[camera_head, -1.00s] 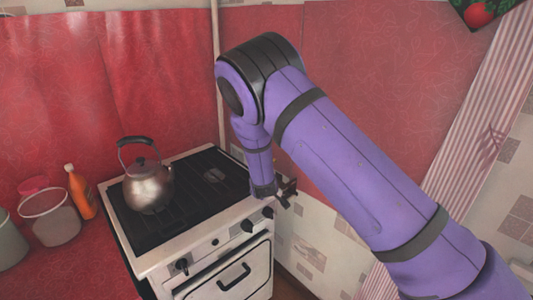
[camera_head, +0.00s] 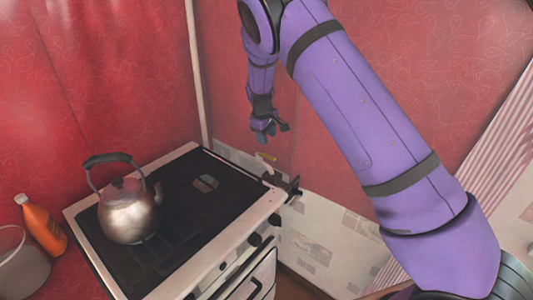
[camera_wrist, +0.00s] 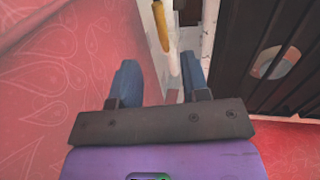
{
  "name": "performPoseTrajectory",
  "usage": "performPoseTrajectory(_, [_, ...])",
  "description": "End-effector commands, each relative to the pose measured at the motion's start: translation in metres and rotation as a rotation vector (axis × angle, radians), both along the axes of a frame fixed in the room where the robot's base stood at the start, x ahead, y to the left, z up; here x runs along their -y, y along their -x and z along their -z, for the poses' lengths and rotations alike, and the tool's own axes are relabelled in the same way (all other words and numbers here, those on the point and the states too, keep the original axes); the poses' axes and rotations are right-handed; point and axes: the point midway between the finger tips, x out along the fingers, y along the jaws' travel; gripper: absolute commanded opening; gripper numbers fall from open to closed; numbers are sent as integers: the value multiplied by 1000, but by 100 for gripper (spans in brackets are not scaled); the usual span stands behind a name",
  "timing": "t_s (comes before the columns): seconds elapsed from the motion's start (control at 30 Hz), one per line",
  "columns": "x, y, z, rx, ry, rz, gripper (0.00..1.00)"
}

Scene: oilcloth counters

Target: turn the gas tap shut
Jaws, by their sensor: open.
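The gas tap shows a small yellow handle (camera_head: 265,156) low on the wall behind the stove's right edge. In the wrist view, the yellow handle (camera_wrist: 160,26) is a narrow bar, with a pale piece at its lower end. My gripper (camera_head: 268,133) is above the handle in the head view, fingers pointing down, apart from it. In the wrist view, my gripper (camera_wrist: 160,68) has its two blue fingers spread with nothing held. The handle lies beyond the fingertips, in line with the gap between them. The tap's body is too small to make out.
The stove (camera_head: 175,152) has a dark top with a metal kettle (camera_head: 130,215). A dark fitting (camera_head: 292,189) sticks out at its right corner. A pale vertical pipe (camera_head: 196,75) runs up the red wall. An orange bottle (camera_head: 43,229) stands at left.

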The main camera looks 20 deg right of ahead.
Motion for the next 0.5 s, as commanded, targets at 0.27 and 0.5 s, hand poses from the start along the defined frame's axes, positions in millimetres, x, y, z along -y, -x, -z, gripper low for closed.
performPoseTrajectory(0.27, [8,-5,48,-3,2,1,42])
performPoseTrajectory(0.5, [13,-10,82,0,1,0,42])
